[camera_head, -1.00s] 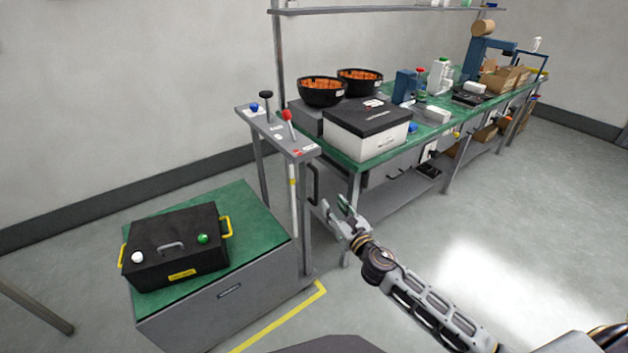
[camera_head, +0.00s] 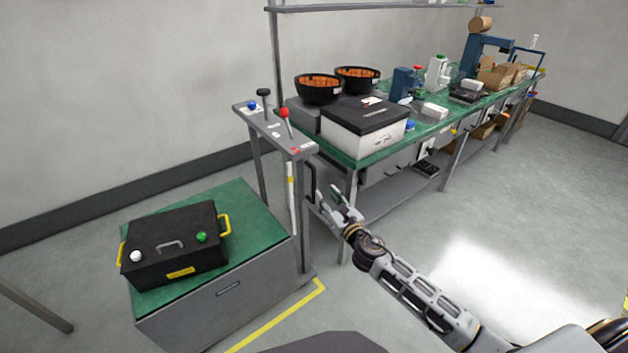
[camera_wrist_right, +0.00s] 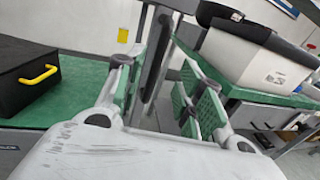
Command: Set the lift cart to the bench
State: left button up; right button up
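The lift cart (camera_head: 238,268) is a grey box with a green top at the lower left. A grey control stand with a red-knobbed lever (camera_head: 283,113) and a black-knobbed lever (camera_head: 264,93) rises at its back right. A black handle (camera_head: 311,182) is on the stand's right side. The bench (camera_head: 375,157), green-topped, stands behind and to the right. My right gripper (camera_head: 329,198) is open beside the handle. In the right wrist view its fingers (camera_wrist_right: 157,88) are apart, with the dark handle and grey post seen between them. Contact cannot be told. My left gripper is out of view.
A black case (camera_head: 172,250) with yellow handles sits on the cart. A white box with a black lid (camera_head: 362,136) and two black bowls stand on the bench's near end. Yellow floor tape (camera_head: 285,312) runs before the cart. Floor at right is clear.

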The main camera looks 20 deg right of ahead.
aim_at(315, 181)
jog(key=shift+w+a, duration=0.25)
jog(key=shift+w, duration=1.5)
jog(key=shift+w+a, duration=0.3)
jog(key=shift+w, duration=1.45)
jog(key=shift+w+a, duration=0.25)
jog(key=shift+w, duration=1.5)
grip_shut()
